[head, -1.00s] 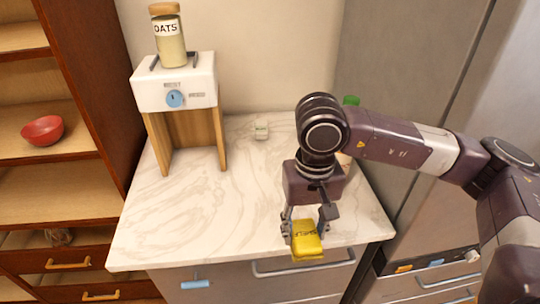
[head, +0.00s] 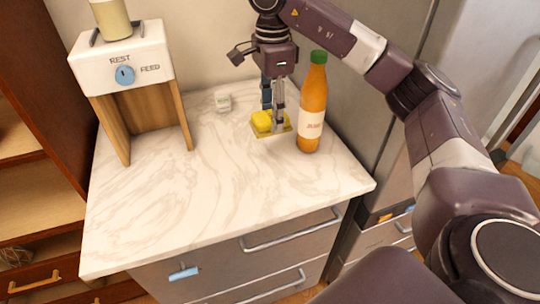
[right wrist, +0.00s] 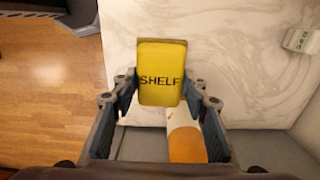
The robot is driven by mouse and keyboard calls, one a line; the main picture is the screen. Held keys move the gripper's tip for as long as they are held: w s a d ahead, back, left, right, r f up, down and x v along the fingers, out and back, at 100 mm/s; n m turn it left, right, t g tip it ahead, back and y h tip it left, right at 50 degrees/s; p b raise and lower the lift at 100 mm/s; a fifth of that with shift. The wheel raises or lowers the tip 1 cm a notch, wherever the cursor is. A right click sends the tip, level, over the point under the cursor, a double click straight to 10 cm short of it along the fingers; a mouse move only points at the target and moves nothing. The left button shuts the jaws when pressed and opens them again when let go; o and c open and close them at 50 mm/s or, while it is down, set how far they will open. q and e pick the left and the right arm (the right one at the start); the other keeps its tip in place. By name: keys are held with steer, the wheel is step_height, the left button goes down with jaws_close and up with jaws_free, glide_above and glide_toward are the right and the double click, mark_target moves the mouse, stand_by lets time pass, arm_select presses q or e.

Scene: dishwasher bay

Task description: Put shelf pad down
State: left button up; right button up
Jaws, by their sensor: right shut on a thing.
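The yellow shelf pad (head: 262,121) is at the back right of the marble counter, left of an orange bottle. In the right wrist view the pad (right wrist: 162,72) shows its SHELF label between the two fingers. My right gripper (head: 273,117) is shut on it and points down from above. The pad is low, at or just above the counter; I cannot tell if it touches. My left gripper is not in view.
The orange bottle (head: 312,108) with a green cap stands close to my right gripper. A white feed dispenser (head: 122,60) on wooden legs stands at the left. A small white box (head: 223,101) lies near the wall. The counter's front and middle (head: 205,190) are clear.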

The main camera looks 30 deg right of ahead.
glide_above(272, 171)
step_height(272, 171, down, 10)
steer(key=shift+f+p, duration=0.25)
steer(key=shift+p, duration=0.15)
step_height(272, 171, down, 5)
steer(key=shift+r+p, duration=0.15)
steer(key=shift+p, duration=0.3)
steer(key=shift+f, duration=0.2)
steer(key=shift+f, duration=0.2)
steer(key=o, duration=1.2)
steer(key=shift+r, duration=0.1)
